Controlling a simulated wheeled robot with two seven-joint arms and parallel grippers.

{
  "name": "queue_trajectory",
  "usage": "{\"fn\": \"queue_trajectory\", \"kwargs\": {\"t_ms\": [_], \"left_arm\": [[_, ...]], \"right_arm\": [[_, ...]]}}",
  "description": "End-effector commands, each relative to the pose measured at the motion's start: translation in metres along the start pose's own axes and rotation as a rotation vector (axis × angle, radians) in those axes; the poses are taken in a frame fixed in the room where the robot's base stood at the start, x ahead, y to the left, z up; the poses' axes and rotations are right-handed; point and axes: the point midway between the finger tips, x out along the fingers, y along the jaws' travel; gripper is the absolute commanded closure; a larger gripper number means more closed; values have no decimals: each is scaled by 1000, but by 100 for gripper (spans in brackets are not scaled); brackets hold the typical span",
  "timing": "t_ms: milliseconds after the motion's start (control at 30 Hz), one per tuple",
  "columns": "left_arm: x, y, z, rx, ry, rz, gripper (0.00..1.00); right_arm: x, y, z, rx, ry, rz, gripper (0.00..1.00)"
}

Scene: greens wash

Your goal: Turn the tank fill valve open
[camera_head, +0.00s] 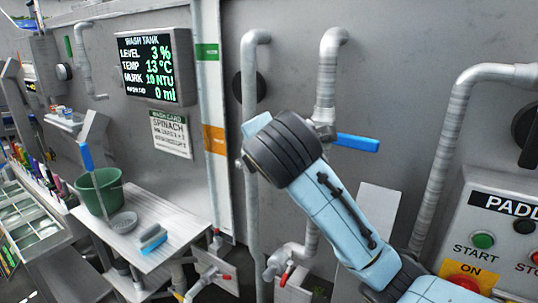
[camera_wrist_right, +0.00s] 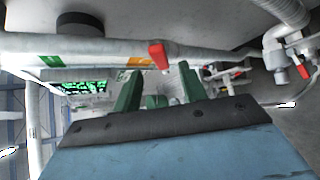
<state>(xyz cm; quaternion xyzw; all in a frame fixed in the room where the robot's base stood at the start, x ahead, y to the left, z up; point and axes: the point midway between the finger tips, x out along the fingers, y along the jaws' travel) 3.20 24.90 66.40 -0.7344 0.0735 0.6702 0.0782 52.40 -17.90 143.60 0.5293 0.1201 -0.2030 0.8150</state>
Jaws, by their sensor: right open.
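A blue lever handle (camera_head: 357,142) sticks out sideways, level, from a valve on a vertical grey pipe (camera_head: 327,85) in the head view. A second blue piece (camera_head: 256,124) shows behind my right wrist, mostly covered. I cannot tell which one belongs to the tank fill valve. My right arm reaches up in front of the wall, hiding its own fingers in the head view. In the right wrist view my right gripper (camera_wrist_right: 159,72) has its green fingers apart and nothing between them. A red handle (camera_wrist_right: 158,55) appears just beyond them. My left gripper is out of view.
The wash tank display (camera_head: 150,65) reads level 3 %. A green bucket (camera_head: 100,192) stands on a side table (camera_head: 150,192) at left. Several red-handled valves sit low, one on a pipe (camera_head: 287,268). A control panel (camera_head: 500,225) with buttons is at right.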

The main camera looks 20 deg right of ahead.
Motion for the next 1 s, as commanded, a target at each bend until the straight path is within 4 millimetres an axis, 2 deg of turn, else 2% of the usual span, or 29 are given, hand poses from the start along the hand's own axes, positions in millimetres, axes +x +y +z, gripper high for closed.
{"fn": "queue_trajectory", "kwargs": {"t_ms": [33,100,167,533,1000], "left_arm": [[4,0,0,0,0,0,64],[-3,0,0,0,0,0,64],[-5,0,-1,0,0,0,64],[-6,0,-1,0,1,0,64],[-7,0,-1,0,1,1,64]], "right_arm": [[-14,0,-1,0,2,9,58],[-32,2,0,0,2,7,58],[-44,2,-1,1,6,6,58],[-61,6,-4,0,10,25,58],[-65,0,0,0,0,-1,58]]}}
